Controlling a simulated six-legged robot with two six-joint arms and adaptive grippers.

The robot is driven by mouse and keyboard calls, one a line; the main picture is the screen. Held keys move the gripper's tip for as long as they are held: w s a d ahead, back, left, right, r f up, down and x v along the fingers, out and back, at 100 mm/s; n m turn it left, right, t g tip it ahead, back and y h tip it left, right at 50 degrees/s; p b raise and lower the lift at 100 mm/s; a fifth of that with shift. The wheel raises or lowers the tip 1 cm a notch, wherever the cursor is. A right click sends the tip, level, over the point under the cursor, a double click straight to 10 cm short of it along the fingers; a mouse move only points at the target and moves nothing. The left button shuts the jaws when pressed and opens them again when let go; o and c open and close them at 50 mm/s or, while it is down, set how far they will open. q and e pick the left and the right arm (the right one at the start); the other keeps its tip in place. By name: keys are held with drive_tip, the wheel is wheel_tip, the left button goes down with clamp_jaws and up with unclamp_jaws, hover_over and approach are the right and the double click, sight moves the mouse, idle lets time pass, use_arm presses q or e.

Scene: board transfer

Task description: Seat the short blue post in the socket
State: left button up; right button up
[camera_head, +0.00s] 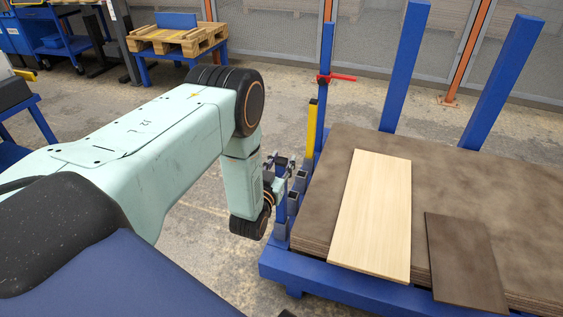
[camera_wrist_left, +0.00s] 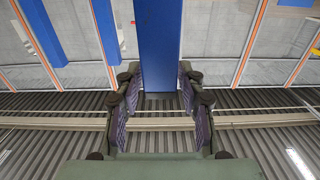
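The short blue post (camera_wrist_left: 160,45) stands between the two fingers of my left gripper (camera_wrist_left: 160,95) in the left wrist view, with a pad against each side. In the head view my left gripper (camera_head: 280,166) is beside the left edge of the blue platform, partly hidden by my arm. The post (camera_head: 281,195) shows below the fingers, roughly upright. Small grey open-topped sockets (camera_head: 293,204) stand in a row along that edge. The post's lower end is close to the nearest one; I cannot tell whether it is inside. My right gripper is out of view.
A brown board stack (camera_head: 460,190) lies on the blue platform (camera_head: 330,284), with a pale board (camera_head: 375,210) and a dark board (camera_head: 465,262) on top. A yellow post (camera_head: 312,130) and tall blue posts (camera_head: 405,65) rise around it.

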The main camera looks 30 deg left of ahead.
use_arm(q)
drive_tip(key=shift+o, duration=0.9)
drive_tip(key=shift+f, duration=0.1)
drive_tip(key=v, duration=1.2)
drive_tip(key=shift+d, duration=0.1)
